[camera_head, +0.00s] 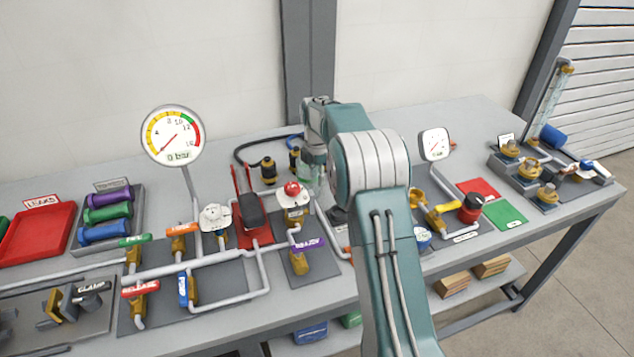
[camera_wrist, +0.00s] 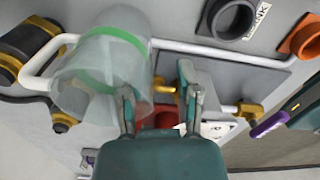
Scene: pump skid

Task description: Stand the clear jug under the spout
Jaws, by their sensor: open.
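In the head view the jug (camera_head: 318,187) is just below my gripper, partly hidden by my arm. I cannot make out the spout for certain; a red-capped fitting (camera_head: 292,190) stands just left of the jug.
Pipes and valves with coloured handles, such as the purple one (camera_head: 308,244), crowd the bench left of my arm. A large gauge (camera_head: 172,136) stands behind them. Black cylinders (camera_head: 268,170) with a hose are behind the jug. Red (camera_head: 478,188) and green (camera_head: 505,214) mats lie to the right.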

